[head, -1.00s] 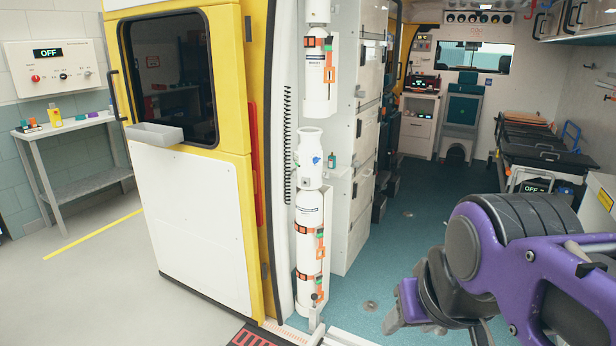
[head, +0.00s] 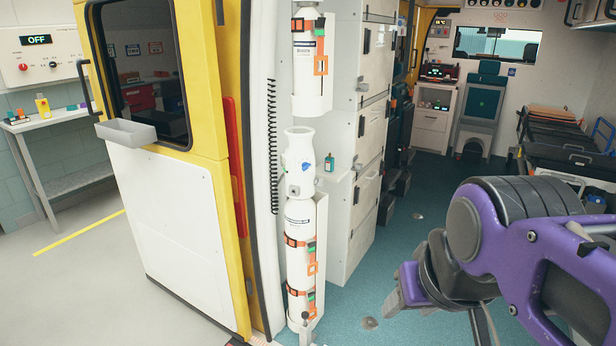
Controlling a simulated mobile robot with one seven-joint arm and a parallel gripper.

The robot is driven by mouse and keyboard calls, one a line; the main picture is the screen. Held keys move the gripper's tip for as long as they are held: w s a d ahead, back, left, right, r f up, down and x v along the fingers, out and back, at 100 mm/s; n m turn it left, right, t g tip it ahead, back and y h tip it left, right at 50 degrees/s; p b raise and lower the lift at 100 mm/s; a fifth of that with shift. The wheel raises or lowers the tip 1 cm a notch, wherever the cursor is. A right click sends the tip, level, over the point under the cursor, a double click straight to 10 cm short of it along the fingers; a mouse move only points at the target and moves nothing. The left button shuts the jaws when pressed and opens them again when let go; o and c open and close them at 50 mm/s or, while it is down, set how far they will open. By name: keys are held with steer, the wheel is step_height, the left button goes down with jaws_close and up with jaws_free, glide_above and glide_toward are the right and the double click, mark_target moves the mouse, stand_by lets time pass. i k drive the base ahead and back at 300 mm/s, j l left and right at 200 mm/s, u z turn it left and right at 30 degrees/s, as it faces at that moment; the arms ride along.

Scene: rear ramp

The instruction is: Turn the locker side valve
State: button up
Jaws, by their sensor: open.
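White gas cylinders stand strapped in the open side locker at the vehicle's rear corner. The lower cylinder (head: 299,225) has orange straps, and a white collar-shaped top (head: 299,150) with a small blue part (head: 305,166) is above it. The upper cylinder (head: 308,75) hangs above that with an orange buckle. I cannot tell which part is the valve; no handle shows clearly. My gripper (head: 408,296), grey and purple, is at the lower right, open and empty, apart from the cylinders. My arm partly hides it.
The yellow and white door (head: 175,215) stands open at left, with a grey tray (head: 126,132) on it. A white cabinet (head: 368,140) borders the locker's right side. The teal floor (head: 420,190) inside is open; a stretcher (head: 565,160) stands at right.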

mark_target(318, 183)
steer(key=i+l+u, duration=0.1)
steer(key=i+l, duration=0.55)
steer(key=i, duration=0.1)
